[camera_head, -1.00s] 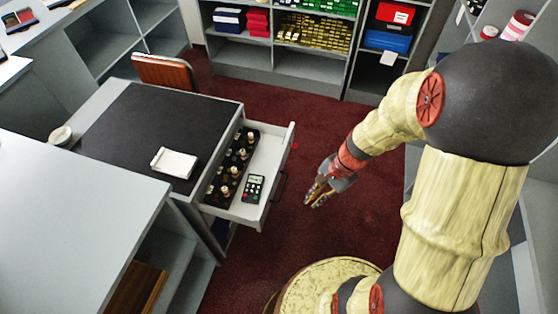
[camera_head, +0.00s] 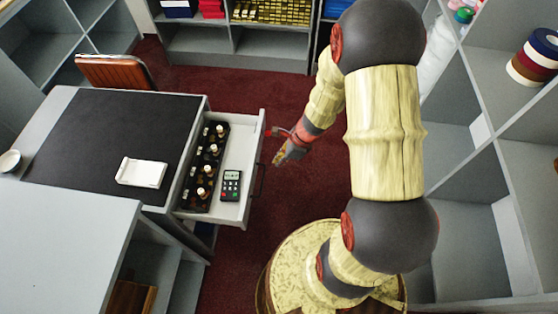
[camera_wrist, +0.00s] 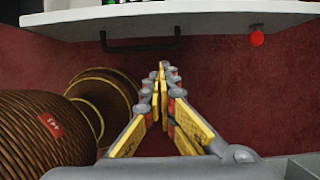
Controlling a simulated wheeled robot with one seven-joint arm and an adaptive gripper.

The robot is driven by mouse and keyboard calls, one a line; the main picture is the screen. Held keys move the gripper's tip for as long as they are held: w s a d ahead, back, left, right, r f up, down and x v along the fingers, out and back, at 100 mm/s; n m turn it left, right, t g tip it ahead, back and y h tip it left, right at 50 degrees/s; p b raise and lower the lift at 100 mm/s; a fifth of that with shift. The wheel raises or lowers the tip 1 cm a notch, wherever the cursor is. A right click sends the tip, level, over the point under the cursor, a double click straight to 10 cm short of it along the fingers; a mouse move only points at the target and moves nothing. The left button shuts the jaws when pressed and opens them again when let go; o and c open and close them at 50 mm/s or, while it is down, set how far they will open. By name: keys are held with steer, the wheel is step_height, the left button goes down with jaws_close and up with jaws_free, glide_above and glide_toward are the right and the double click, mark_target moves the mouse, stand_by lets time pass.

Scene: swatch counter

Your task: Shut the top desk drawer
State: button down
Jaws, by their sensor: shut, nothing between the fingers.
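The top desk drawer (camera_head: 234,150) is pulled out from the right side of the desk (camera_head: 110,140) in the head view. Its white front panel with a dark handle (camera_head: 259,179) faces right. In the wrist view the drawer front (camera_wrist: 170,22) crosses the top, with the handle (camera_wrist: 140,44) below its edge. My gripper (camera_head: 278,160) is just right of the drawer front, near the handle. It is shut and empty. Its fingertips (camera_wrist: 163,68) point toward the drawer front in the wrist view. I cannot tell whether they touch it.
The drawer holds a black rack of bottles (camera_head: 204,165) and a dark calculator (camera_head: 231,185). A white pad (camera_head: 142,172) lies on the desk. A brown chair (camera_head: 115,72) stands behind. Grey shelves (camera_head: 510,160) line the right. Red carpet (camera_head: 235,255) is open right of the desk.

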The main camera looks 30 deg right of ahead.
mark_target(264, 172)
steer(key=w+a+f+b, duration=0.1)
steer(key=f, duration=0.1)
steer(key=w+a+f+b, duration=0.1)
steer(key=f, duration=0.1)
steer(key=w+a+f+b, duration=0.1)
steer(key=a+f, duration=0.1)
steer(key=shift+a+f, duration=0.1)
steer(key=shift+w+a, duration=0.35)
steer(key=shift+a, duration=0.15)
steer(key=shift+a, duration=0.1)
steer(key=w+a+p, duration=0.3)
steer(key=w+a, duration=0.2)
steer(key=a, duration=0.2)
steer(key=w+a+p, duration=0.3)
steer(key=w+a, duration=0.2)
steer(key=a, duration=0.2)
steer(key=w+a+p, duration=0.3)
steer(key=w+a, duration=0.2)
steer(key=a, duration=0.2)
steer(key=shift+w, duration=0.2)
steer(key=shift+d, duration=0.15)
